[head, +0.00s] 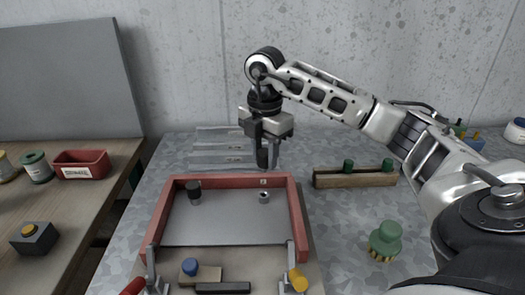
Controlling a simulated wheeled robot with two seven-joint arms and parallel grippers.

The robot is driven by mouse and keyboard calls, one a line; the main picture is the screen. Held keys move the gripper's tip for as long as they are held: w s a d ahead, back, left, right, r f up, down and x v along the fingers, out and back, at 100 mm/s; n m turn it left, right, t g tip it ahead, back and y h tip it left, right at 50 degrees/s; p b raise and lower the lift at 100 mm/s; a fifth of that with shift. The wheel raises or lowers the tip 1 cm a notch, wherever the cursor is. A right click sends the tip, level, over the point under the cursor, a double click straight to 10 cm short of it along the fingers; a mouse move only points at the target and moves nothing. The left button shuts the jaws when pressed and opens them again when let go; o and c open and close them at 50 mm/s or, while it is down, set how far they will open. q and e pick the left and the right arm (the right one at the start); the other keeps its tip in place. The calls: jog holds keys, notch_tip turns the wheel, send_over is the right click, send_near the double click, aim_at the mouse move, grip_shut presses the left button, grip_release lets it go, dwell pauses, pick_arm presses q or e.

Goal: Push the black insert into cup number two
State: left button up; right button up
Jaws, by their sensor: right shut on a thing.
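My right gripper (268,154) comes in from the right and points down over the back part of the red-framed fixture (169,210). It is shut on a small dark piece, probably the black insert, which is mostly hidden between the fingers. Below it, apart, a small grey cup (264,198) stands on the grey plate at the right, with no black insert visible in it. Another cup at the left has a black piece (194,187) at its top. I cannot read any cup numbers. My left gripper is not in view.
A wooden rack (335,179) with green knobs and a green brush (386,239) stand to the right. Flat grey strips (222,147) lie behind. A red bin (82,164) is left.

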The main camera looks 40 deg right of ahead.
aim_at(264, 172)
jog(key=shift+f+b, duration=0.75)
jog(key=shift+f, duration=0.35)
notch_tip(264, 172, down, 3)
jog(key=shift+w+f+b, duration=0.1)
jog(key=shift+b, duration=0.9)
jog(key=shift+f, duration=0.2)
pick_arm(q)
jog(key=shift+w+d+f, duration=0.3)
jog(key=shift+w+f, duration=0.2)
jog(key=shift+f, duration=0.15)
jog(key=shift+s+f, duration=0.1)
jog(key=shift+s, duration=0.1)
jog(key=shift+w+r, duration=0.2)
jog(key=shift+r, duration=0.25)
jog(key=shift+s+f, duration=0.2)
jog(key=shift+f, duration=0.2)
pick_arm(e)
jog(key=shift+f, duration=0.4)
pick_arm(q)
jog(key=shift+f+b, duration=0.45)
jog(key=shift+b, duration=0.05)
pick_arm(e)
jog(key=shift+f, duration=0.8)
